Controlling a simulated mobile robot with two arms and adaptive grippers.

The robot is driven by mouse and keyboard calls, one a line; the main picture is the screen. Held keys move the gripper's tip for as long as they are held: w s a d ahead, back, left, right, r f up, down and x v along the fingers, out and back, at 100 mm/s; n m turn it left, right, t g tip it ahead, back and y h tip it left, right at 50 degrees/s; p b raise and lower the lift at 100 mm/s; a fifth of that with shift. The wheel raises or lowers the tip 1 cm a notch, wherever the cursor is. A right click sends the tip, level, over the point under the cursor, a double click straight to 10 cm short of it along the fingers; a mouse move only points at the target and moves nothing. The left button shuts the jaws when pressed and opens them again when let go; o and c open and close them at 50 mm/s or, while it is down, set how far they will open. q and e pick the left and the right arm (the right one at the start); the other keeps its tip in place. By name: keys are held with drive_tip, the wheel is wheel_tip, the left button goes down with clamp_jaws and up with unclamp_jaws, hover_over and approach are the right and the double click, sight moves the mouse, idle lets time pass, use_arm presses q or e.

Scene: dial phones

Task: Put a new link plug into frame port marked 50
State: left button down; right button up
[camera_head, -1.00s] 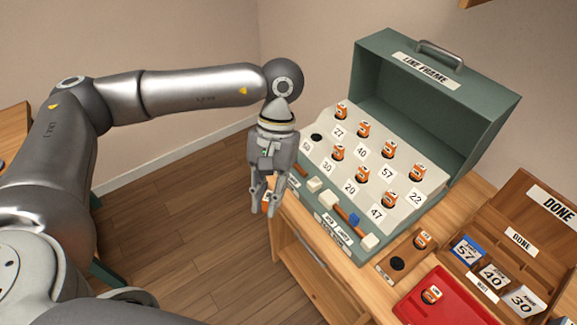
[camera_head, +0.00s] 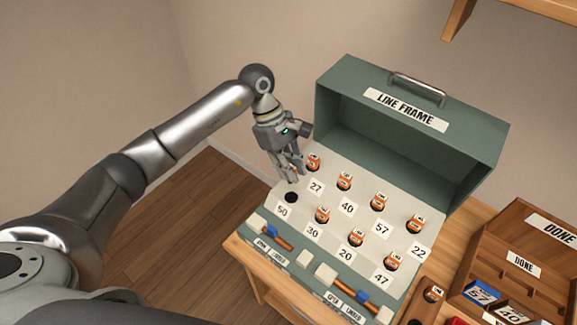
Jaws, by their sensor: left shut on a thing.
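The frame port marked 50 (camera_head: 291,197) is an empty dark round hole at the left of the pale panel in the green link frame (camera_head: 330,130), with its 50 label (camera_head: 283,211) just below. My left gripper (camera_head: 290,179) is just above and behind this port, fingers pointing down. It is shut on a link plug, which the fingers now hide. Orange-and-white link plugs stand in the other ports, such as the one above 27 (camera_head: 313,162) and the one above 30 (camera_head: 323,214). My right gripper is out of view.
White, blue and brown pieces (camera_head: 326,274) line the frame's front ledge. A plug (camera_head: 433,295) stands in a wooden holder at the lower right. A wooden DONE rack (camera_head: 490,247) holds tickets. The frame's open lid stands behind the ports; a shelf (camera_head: 520,10) is above.

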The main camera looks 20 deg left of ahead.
use_arm(q)
drive_tip(key=shift+s+d+f, duration=0.4)
drive_tip(key=shift+f, duration=0.25)
drive_tip(key=f+b, duration=0.1)
drive_tip(key=f, duration=0.1)
drive_tip(key=f+b, duration=0.1)
drive_tip(key=f, duration=0.1)
drive_tip(key=shift+w+a+b, duration=0.2)
drive_tip(key=shift+b, duration=0.15)
drive_tip(key=shift+d+f+b, duration=0.1)
drive_tip(key=shift+f+b, duration=0.1)
drive_tip(key=shift+b, duration=0.15)
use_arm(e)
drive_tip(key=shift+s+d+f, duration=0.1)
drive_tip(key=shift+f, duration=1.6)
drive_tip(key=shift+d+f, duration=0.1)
use_arm(q)
drive_tip(key=shift+b, duration=0.4)
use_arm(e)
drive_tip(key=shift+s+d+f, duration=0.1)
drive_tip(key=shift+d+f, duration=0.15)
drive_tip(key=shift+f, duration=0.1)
use_arm(q)
drive_tip(key=shift+s, duration=0.1)
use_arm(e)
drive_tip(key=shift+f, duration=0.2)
